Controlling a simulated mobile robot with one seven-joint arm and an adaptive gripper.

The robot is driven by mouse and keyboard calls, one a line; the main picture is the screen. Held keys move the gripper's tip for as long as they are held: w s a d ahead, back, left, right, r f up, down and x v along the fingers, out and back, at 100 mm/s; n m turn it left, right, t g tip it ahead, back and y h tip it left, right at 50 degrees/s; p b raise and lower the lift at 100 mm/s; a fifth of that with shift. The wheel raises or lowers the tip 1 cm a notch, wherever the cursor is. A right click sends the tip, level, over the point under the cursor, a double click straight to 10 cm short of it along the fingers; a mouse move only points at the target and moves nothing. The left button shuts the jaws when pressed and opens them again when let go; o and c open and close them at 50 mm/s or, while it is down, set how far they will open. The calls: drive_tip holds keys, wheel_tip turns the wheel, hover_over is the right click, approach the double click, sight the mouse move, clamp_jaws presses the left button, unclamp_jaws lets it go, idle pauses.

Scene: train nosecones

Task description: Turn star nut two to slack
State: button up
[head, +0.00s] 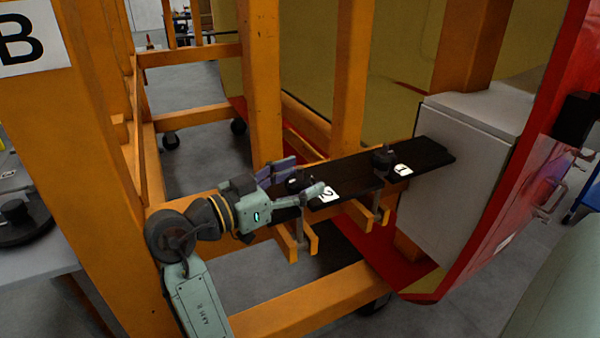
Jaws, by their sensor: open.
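Star nut two (297,182) is a dark knob on the black plate (348,171), just left of the white label marked 2 (328,195). My gripper (306,178) reaches in from the left and is open. One finger lies on the far side of the nut and one on the near side, so the nut shows between them. I cannot tell whether either finger touches it. The gripper partly hides the nut and the plate's left end. Star nut one (384,160) is another dark knob farther right on the plate, by the label marked 1 (402,170).
Orange frame posts (262,80) stand just behind the plate. A white box (470,160) stands at the plate's right end, beside the red nosecone shell (530,190). Orange brackets (297,243) hang below the plate. A grey table (40,250) is at the left.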

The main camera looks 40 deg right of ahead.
drive_tip(key=shift+d, duration=0.3)
drive_tip(key=shift+c, duration=0.4)
drive_tip(key=c, duration=1.1)
